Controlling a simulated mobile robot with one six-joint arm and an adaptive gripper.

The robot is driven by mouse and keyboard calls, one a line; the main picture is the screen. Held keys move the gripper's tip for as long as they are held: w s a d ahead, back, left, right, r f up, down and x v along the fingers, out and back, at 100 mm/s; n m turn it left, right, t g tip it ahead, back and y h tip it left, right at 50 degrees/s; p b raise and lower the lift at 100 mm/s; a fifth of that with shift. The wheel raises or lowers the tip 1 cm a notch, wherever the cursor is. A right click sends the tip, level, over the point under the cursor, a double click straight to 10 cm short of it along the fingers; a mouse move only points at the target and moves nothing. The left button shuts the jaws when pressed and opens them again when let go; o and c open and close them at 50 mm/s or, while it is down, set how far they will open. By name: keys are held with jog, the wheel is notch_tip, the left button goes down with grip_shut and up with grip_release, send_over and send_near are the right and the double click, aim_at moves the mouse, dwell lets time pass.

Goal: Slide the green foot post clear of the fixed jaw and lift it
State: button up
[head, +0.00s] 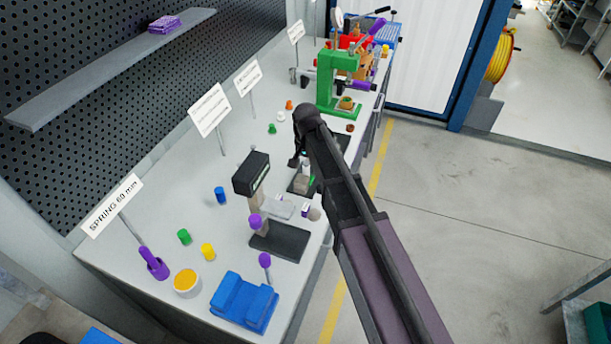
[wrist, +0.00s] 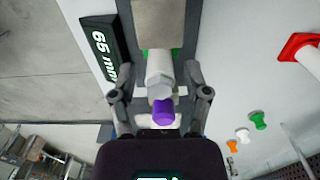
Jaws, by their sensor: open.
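My gripper (head: 299,160) hangs over a dark-based stand in the middle of the bench. In the wrist view my gripper (wrist: 160,70) is open, with one finger on each side of a pale cylinder (wrist: 159,66) with a purple end (wrist: 163,111). Gaps show between fingers and cylinder. A green part, likely the green foot post (wrist: 146,52), shows only as slivers beside the cylinder; it also shows in the head view (head: 312,180). A grey-beige block (wrist: 157,22), possibly the fixed jaw, lies just beyond the cylinder; I cannot tell whether the green part touches it.
A black display (wrist: 104,52) reading 65 mm stands close by the left finger. A second stand with a dark head (head: 251,173) is nearer on the bench. A green press (head: 338,80) stands farther back. Small colored pieces, a blue block (head: 243,303) and signs surround them.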

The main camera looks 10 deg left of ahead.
jog(key=c, duration=0.8)
grip_shut()
jog(key=shift+w+d, duration=0.15)
jog(key=shift+w, duration=0.85)
jog(key=shift+r, duration=0.2)
notch_tip(320, 180, up, 7)
jog(key=p, duration=0.7)
jog(key=shift+f, duration=0.2)
dwell(0.4)
dwell(0.4)
